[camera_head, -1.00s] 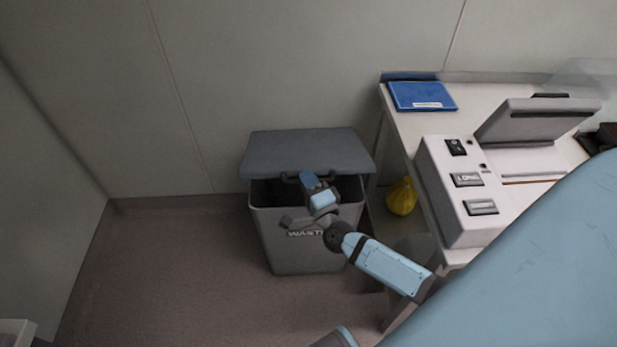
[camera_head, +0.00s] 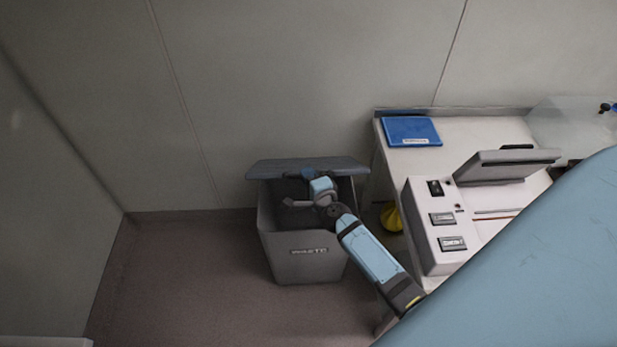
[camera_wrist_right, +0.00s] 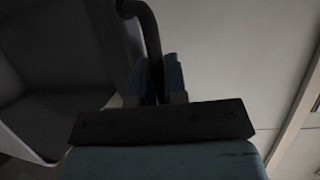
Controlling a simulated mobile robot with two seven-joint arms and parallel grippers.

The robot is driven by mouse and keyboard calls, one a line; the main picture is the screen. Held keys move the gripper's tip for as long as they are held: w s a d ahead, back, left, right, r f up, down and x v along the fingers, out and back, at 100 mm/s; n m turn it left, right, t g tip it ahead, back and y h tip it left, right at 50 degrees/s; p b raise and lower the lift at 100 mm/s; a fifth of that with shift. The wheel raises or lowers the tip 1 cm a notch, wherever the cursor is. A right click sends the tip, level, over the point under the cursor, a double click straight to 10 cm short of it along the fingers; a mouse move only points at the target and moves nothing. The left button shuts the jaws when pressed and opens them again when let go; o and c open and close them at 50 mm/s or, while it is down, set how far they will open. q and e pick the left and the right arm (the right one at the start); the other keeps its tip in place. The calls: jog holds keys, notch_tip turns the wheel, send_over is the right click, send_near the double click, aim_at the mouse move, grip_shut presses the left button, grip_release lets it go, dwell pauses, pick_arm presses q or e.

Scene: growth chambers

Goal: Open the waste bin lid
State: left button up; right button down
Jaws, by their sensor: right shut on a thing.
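The grey waste bin (camera_head: 303,264) stands on the floor against the back wall, with the word WASTE on its front. Its darker grey lid (camera_head: 345,165) is raised at the back and shows as a thin, nearly edge-on band, with the bin's dark interior visible below it. My right gripper (camera_head: 308,175) is at the lid's front edge, over the bin opening. In the right wrist view its blue fingers (camera_wrist_right: 160,78) are closed around the dark curved lid handle (camera_wrist_right: 148,28). My left gripper is not in view.
A white bench (camera_head: 465,130) stands right of the bin, holding a blue folder (camera_head: 411,130) and a white device (camera_head: 437,235) with a raised cover. A yellow object (camera_head: 391,216) sits between bin and bench. The floor left of the bin is clear.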

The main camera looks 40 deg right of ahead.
jog(key=w+d+r+p, duration=0.3)
jog(key=w+d+r, duration=0.2)
jog(key=w, duration=0.4)
jog(key=w+d+r+p, duration=0.4)
jog(key=w+d+r, duration=0.2)
jog(key=w+r, duration=0.2)
jog(key=shift+w+r, duration=0.2)
jog(key=shift+w, duration=0.25)
jog(key=c, duration=1.2)
grip_release()
jog(key=shift+a, duration=0.1)
